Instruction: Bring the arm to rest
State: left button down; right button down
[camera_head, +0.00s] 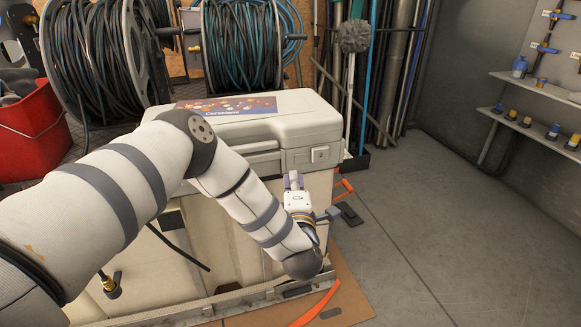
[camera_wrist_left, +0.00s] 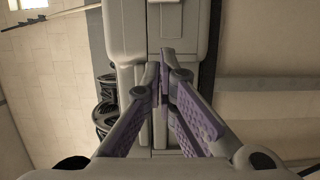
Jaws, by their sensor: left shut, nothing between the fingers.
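My left arm (camera_head: 150,165) comes in from the left in the head view and bends down in front of a grey box. My left gripper (camera_head: 294,180) is small at the arm's end, near the box's right front corner. I cannot tell whether it touches the box. In the left wrist view the purple-padded fingers (camera_wrist_left: 164,60) converge, with their tips together and nothing between them. A pale, upright-looking surface lies beyond the tips. My right gripper is in neither view.
The grey box (camera_head: 308,122) has a closed lid with a colourful label. Hose reels (camera_head: 240,45) stand behind it and a red bin (camera_head: 30,130) is at left. Poles and a mop head (camera_head: 355,36) stand behind. Shelves (camera_head: 540,92) are at right. The floor (camera_head: 430,220) right of the box is mostly clear.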

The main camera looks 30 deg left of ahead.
pick_arm(q)
jog(key=v, duration=0.2)
jog(key=shift+s+d, duration=0.1)
jog(key=shift+s, duration=0.3)
